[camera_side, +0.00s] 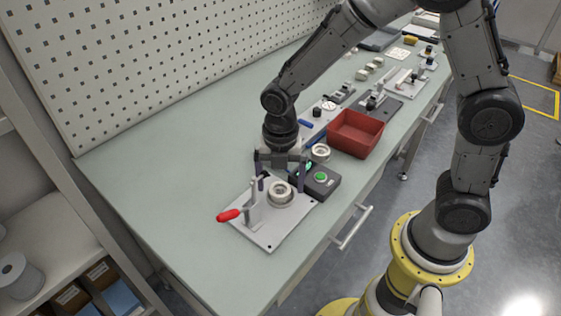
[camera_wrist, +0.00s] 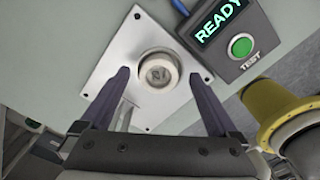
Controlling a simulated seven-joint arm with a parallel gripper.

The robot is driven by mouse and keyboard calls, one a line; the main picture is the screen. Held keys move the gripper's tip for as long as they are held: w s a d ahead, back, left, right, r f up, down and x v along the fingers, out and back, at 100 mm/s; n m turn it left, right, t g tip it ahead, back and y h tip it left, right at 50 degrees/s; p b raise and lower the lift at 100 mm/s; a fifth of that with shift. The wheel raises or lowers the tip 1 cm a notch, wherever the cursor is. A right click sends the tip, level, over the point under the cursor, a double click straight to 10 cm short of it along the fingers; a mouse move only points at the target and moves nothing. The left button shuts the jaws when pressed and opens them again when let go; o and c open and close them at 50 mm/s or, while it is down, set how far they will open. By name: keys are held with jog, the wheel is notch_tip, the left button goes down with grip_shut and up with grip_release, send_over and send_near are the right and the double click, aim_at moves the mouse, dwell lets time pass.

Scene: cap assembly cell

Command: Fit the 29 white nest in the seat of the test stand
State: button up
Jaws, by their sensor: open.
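The test stand's square metal plate (camera_side: 268,241) lies on the bench; it also shows in the wrist view (camera_wrist: 122,50). A whitish round nest (camera_side: 280,190) sits at the seat in its middle. In the wrist view the nest (camera_wrist: 158,70) looks level, with a dark marking on its centre that I cannot read for certain. Whether it is fully down in the seat I cannot tell. My gripper (camera_side: 281,180) is open above the stand, pointing down. In the wrist view its fingertips (camera_wrist: 159,74) are apart on either side of the nest, not visibly touching it.
A toggle clamp with a red handle (camera_side: 229,215) stands at the plate's left. A test box (camera_side: 321,181) with a green button and a READY display (camera_wrist: 219,25) is beside the plate. Another white ring (camera_side: 320,152) and a red bin (camera_side: 355,134) are behind. Bench left is clear.

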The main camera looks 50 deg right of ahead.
notch_tip(320, 180, up, 17)
jog(key=s+d+t, duration=0.1)
jog(key=s+d, duration=0.1)
jog(key=d, duration=0.1)
jog(key=s+d+m+t, duration=0.2)
jog(key=s+m, duration=0.5)
jog(key=m, duration=0.5)
jog(key=s+d+m+t, duration=0.2)
jog(key=s+d+m, duration=0.2)
jog(key=m, duration=0.9)
jog(key=s, duration=0.3)
jog(key=shift+s+d+t, duration=0.15)
jog(key=shift+s+t, duration=0.15)
jog(key=shift+s, duration=0.1)
jog(key=shift+r, duration=0.15)
